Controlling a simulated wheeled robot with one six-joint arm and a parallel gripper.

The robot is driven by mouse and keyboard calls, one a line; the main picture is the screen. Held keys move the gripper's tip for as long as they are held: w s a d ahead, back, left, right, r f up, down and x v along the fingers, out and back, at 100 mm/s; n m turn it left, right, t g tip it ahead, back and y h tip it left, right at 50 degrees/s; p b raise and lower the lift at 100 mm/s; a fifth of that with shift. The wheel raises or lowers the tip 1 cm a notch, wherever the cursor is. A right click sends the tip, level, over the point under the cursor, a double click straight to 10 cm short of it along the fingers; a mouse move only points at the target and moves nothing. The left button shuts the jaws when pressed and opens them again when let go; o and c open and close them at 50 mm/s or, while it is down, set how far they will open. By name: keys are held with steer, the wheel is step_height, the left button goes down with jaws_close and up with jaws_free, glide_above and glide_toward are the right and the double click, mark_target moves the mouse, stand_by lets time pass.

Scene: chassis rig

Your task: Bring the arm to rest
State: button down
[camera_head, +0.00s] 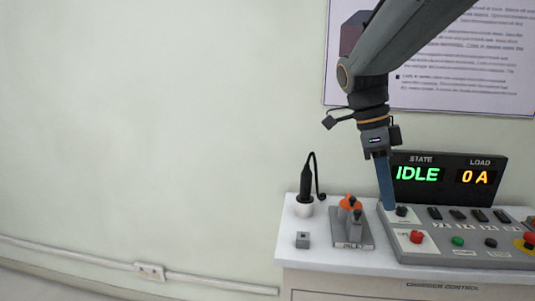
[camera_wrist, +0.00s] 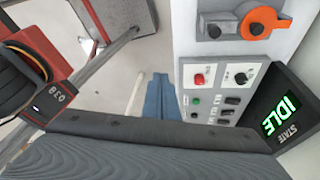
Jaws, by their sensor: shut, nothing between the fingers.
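My arm reaches down from the upper right in the head view. My gripper (camera_head: 389,206) points down, its blue fingers shut with nothing between them. The fingertips appear at the left end of the control panel (camera_head: 455,251), close to a black knob (camera_head: 402,211); I cannot tell whether they touch it. In the wrist view the closed blue fingers (camera_wrist: 159,97) show beside the panel's edge. The display (camera_head: 444,176) behind the panel reads IDLE and 0 A.
A red knob (camera_head: 416,237), a green button (camera_head: 457,241) and several black switches sit on the panel. Left of it stand an orange-handled device (camera_head: 350,203), a small grey block (camera_head: 303,240) and a black-handled tool in a white cup (camera_head: 304,208).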

steer(key=s+a+f+n+t+y, duration=0.1)
steer(key=s+a+f+n, duration=0.1)
steer(key=s+f+n, duration=0.3)
steer(key=s+a+f+n+t+y, duration=0.1)
steer(key=s+f+n, duration=0.4)
steer(key=f+n, duration=0.7)
steer(key=shift+s+a+f+n+y, duration=0.4)
steer(key=shift+a+n, duration=0.7)
steer(key=shift+n, duration=1.7)
steer(key=c, duration=2.5)
jaws_free()
steer(key=shift+w, duration=0.2)
